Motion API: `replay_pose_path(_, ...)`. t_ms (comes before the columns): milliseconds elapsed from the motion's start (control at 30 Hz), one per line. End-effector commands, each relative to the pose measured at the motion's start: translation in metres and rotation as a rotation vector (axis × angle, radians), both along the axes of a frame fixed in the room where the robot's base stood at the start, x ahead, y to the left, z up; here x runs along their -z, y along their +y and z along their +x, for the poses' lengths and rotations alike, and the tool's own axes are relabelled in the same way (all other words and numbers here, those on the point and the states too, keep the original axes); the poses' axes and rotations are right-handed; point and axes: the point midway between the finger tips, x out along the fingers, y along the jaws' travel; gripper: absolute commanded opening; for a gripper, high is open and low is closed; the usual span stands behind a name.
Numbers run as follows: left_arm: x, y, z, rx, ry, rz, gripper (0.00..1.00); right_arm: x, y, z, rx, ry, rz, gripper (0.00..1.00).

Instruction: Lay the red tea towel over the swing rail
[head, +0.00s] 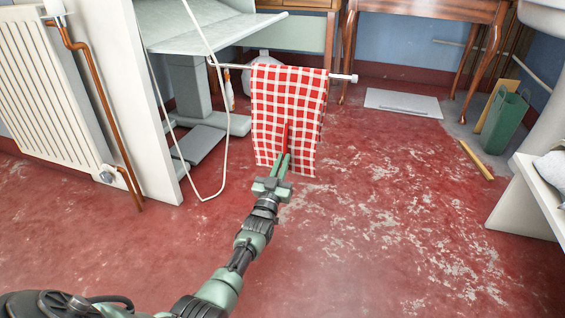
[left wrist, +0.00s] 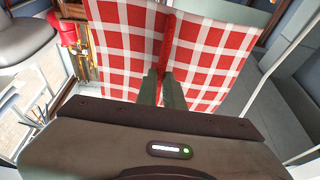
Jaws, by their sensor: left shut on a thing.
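The red and white checked tea towel (head: 272,100) hangs down from the swing rail (head: 340,77), with its top edge along the rail. The rail runs out to the right from the ironer and ends in a pale knob. My left gripper (head: 285,155) is in front of the towel's lower half and shut on it. In the left wrist view the towel (left wrist: 122,45) fills the top, and a red fold stands between the fingers of the left gripper (left wrist: 163,78). How far the towel reaches behind the rail is hidden. My right gripper is out of view.
The pale ironer (head: 210,32) with its grey pedestal stands left of the towel, a looped white cord hanging before it. A white radiator (head: 45,80) is at the far left. A green bin (head: 504,122) stands at right. The red floor in the middle is clear.

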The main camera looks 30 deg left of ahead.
Motion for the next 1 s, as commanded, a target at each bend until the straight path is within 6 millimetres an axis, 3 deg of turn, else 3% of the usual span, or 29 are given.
replay_pose_path(567, 0.0078, 0.0001, 0.0, 0.0, 0.0, 0.0, 0.0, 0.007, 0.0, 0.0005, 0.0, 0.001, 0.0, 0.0)
replay_pose_path(600, 0.0072, 0.0001, 0.0001, 0.0, -0.001, 0.0, 0.14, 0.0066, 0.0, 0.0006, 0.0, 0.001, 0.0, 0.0)
replay_pose_path(667, 0.0069, 0.0001, 0.0001, 0.0, -0.001, 0.0, 0.3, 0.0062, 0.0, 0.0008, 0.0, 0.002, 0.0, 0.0)
replay_pose_path(700, 0.0069, 0.0001, 0.0001, 0.0, 0.0, 0.0, 0.34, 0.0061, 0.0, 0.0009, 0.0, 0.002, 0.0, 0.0)
replay_pose_path(1000, 0.0075, -0.0001, -0.0009, 0.0, 0.001, 0.0, 0.34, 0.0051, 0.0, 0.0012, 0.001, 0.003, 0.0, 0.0)
